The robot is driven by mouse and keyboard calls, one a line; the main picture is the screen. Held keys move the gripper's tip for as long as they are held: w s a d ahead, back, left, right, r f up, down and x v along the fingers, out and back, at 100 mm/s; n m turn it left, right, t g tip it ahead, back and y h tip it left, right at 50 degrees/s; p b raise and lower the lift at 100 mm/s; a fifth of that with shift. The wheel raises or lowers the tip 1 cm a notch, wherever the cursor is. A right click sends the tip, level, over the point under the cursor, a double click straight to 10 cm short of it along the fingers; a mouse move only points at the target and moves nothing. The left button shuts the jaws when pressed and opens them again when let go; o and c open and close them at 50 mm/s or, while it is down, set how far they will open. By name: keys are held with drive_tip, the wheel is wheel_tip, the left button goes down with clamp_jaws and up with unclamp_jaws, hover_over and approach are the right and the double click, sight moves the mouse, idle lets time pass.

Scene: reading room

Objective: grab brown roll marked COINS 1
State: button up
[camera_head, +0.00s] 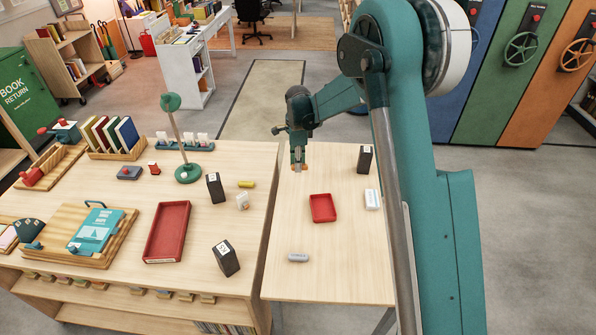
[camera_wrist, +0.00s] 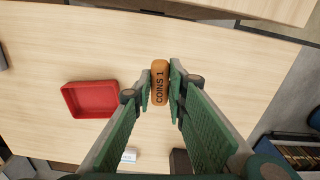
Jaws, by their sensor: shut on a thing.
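The brown roll marked COINS 1 (camera_wrist: 160,84) is between the fingers of my gripper (camera_wrist: 160,90) in the wrist view, with its label readable. My gripper is shut on it, with a finger on each side. In the head view my gripper (camera_head: 299,168) points down over the far left part of the right table, and a small orange-brown bit of the roll (camera_head: 304,168) shows at the fingertips. I cannot tell whether the roll touches the table.
A small red tray (camera_head: 322,208) stands nearby; it also shows in the wrist view (camera_wrist: 90,100). A black box (camera_head: 364,160), a white box (camera_head: 372,199) and a grey roll (camera_head: 298,257) stand or lie on the same table. The left table holds a larger red tray (camera_head: 167,232).

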drive_tip(key=shift+r, duration=0.95)
